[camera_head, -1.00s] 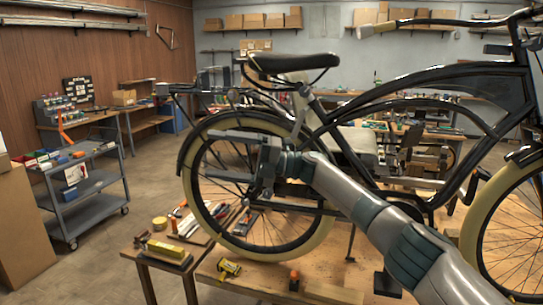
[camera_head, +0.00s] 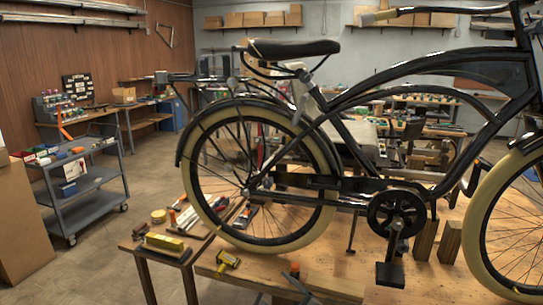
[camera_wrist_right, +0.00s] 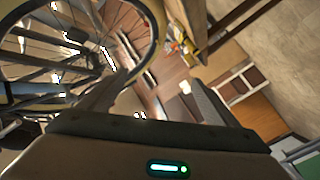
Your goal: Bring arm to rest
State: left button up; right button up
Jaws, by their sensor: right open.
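My right gripper (camera_wrist_right: 157,88) shows in the right wrist view, its two grey fingers apart with nothing held between them. Its dark wrist housing fills the bottom of that view. In the head view I cannot make out the right gripper clearly, and the right arm no longer crosses the bicycle. The black bicycle (camera_head: 430,82) with cream tyres stands upright over the wooden workbench (camera_head: 345,275). In the wrist view its wheel (camera_wrist_right: 150,40) shows at the upper left, apart from the fingers as far as I can tell. My left gripper is not in view.
A yellow block (camera_head: 165,242), a yellow tool (camera_head: 228,260) and a small orange-topped item (camera_head: 295,269) lie near the bench's front. A grey cart (camera_head: 92,187) stands at the left beside a cardboard box (camera_head: 22,225).

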jog(key=s+d+f+m+g+h+b, duration=0.1)
jog(key=s+d+f+m+g+h, duration=0.2)
jog(key=s+f, duration=0.8)
jog(key=s+d+f+m+h+b, duration=0.1)
jog(key=s+d+f+m+h, duration=0.15)
jog(key=s+d+f, duration=0.8)
jog(key=s+f+m+g+h+b, duration=0.1)
jog(key=s+f+m+g+h, duration=0.35)
jog(key=f, duration=1.15)
jog(key=s+d+f+m+g, duration=0.1)
jog(key=s+f, duration=0.4)
jog(key=s, duration=1.1)
jog(key=s+d+f+m+g+b, duration=0.1)
jog(key=s+d+f+g, duration=0.2)
jog(key=s, duration=1.3)
jog(key=s+d+f+m+g+h, duration=0.1)
jog(key=s+d+f, duration=0.5)
jog(key=s, duration=1)
notch_tip(320, 180, down, 3)
jog(key=shift+s+f+g+b, duration=0.15)
jog(key=shift+s+g+b, duration=0.25)
jog(key=shift+g, duration=0.05)
